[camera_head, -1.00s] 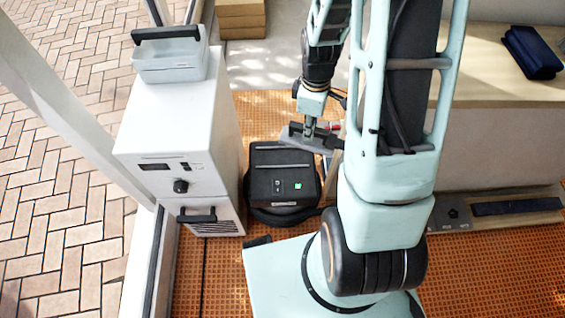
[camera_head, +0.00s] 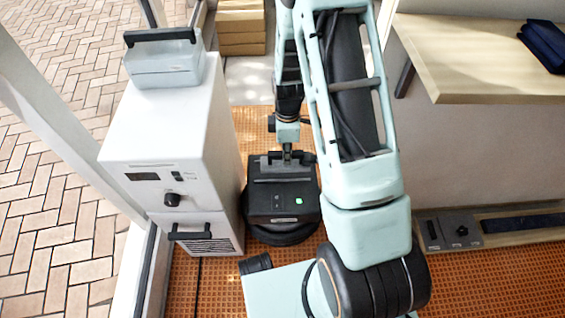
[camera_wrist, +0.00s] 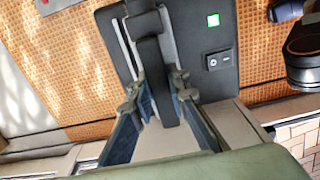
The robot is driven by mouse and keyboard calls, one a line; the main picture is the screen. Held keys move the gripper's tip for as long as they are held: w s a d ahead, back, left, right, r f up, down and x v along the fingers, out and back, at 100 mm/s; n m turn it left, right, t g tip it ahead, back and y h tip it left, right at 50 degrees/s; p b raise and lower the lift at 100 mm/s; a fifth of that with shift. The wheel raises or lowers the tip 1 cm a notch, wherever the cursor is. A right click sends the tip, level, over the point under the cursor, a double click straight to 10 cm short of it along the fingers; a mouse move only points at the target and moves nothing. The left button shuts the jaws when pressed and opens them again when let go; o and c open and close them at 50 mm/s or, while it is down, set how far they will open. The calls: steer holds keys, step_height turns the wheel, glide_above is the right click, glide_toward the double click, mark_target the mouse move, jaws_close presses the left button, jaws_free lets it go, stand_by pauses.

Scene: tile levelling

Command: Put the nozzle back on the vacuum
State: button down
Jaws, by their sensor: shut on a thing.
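The vacuum (camera_head: 262,203) is a dark box with a round black base and a green light, standing on the orange grid floor. It also shows in the wrist view (camera_wrist: 215,70). My gripper (camera_head: 287,160) is at the vacuum's rear top edge. It is shut on the dark nozzle (camera_wrist: 150,60), whose narrow black neck runs between the fingers in the wrist view. In the head view the nozzle (camera_head: 261,163) lies along the back of the vacuum's top. Whether it is seated or just above the vacuum I cannot tell. The fingers partly hide it.
A tall white cabinet (camera_head: 150,140) with a grey case (camera_head: 165,62) on top stands close left of the vacuum. A wooden bench (camera_head: 450,60) with a dark blue folded item (camera_head: 545,45) is at right. Cartons (camera_head: 240,35) stand behind.

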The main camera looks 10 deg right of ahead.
steer(key=shift+w+a+f, duration=0.2)
steer(key=shift+w+f, duration=0.15)
steer(key=shift+f, duration=0.1)
steer(key=shift+w+a+f, duration=0.15)
steer(key=shift+w+f, duration=0.15)
steer(key=shift+f, duration=0.15)
steer(key=shift+w+a+f+b, duration=0.15)
steer(key=shift+f+b, duration=0.25)
steer(key=shift+f, duration=0.45)
steer(key=shift+w+d+f+b, duration=0.1)
steer(key=shift+f+b, duration=0.25)
steer(key=shift+f, duration=0.5)
steer(key=shift+f, duration=0.1)
steer(key=shift+f, duration=0.15)
steer(key=c, duration=1.9)
jaws_free()
step_height(320, 180, up, 12)
steer(key=p, duration=0.3)
steer(key=shift+r+p, duration=0.25)
steer(key=shift+p, duration=0.1)
steer(key=shift+s, duration=0.1)
